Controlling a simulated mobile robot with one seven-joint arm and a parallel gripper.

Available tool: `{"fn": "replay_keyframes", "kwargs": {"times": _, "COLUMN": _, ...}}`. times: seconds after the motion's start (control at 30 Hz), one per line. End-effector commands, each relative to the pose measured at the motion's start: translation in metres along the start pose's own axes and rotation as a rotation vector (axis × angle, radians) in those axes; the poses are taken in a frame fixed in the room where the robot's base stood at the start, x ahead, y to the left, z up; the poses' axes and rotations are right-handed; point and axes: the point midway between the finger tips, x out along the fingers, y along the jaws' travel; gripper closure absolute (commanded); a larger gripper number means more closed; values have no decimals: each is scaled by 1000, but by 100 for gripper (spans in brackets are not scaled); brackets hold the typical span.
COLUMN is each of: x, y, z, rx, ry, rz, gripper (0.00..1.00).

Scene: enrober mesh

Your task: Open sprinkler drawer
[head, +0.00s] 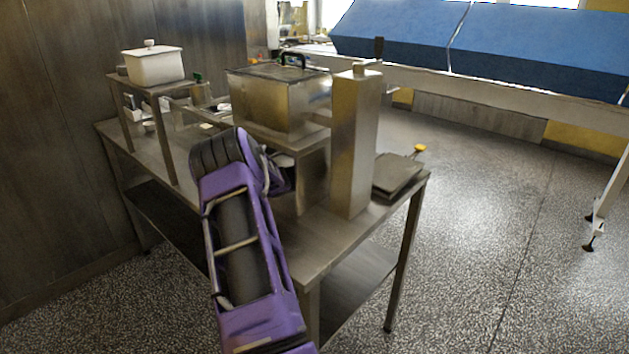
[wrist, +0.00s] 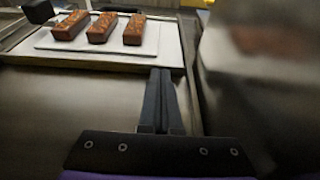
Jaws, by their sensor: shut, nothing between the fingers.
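My gripper shows in the wrist view (wrist: 161,100) with its two dark fingers together and nothing between them. The fingers point at the near edge of a white board (wrist: 62,42) and look apart from any handle. In the head view my purple arm reaches over the steel table and hides the fingers. A steel box unit (head: 262,103) with a dark handle on top stands beyond my arm. I cannot tell for sure which part is the sprinkler drawer; no open drawer shows.
Three brown bars (wrist: 102,28) lie on the white board. A blurred metal face (wrist: 262,95) is close on the right in the wrist view. A tall steel column (head: 352,145) stands at the right of the steel table (head: 310,245). A white lidded pot (head: 155,66) is at left.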

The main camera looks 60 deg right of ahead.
Motion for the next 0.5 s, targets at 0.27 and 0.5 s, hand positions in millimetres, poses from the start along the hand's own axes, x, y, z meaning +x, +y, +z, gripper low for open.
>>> {"fn": "replay_keyframes", "kwargs": {"times": 0.27, "x": -56, "y": 2, "z": -2, "rx": -2, "ry": 1, "rz": 4, "gripper": 100}}
{"fn": "replay_keyframes", "kwargs": {"times": 0.5, "x": -112, "y": 1, "z": -20, "rx": -1, "ry": 1, "rz": 4, "gripper": 100}}
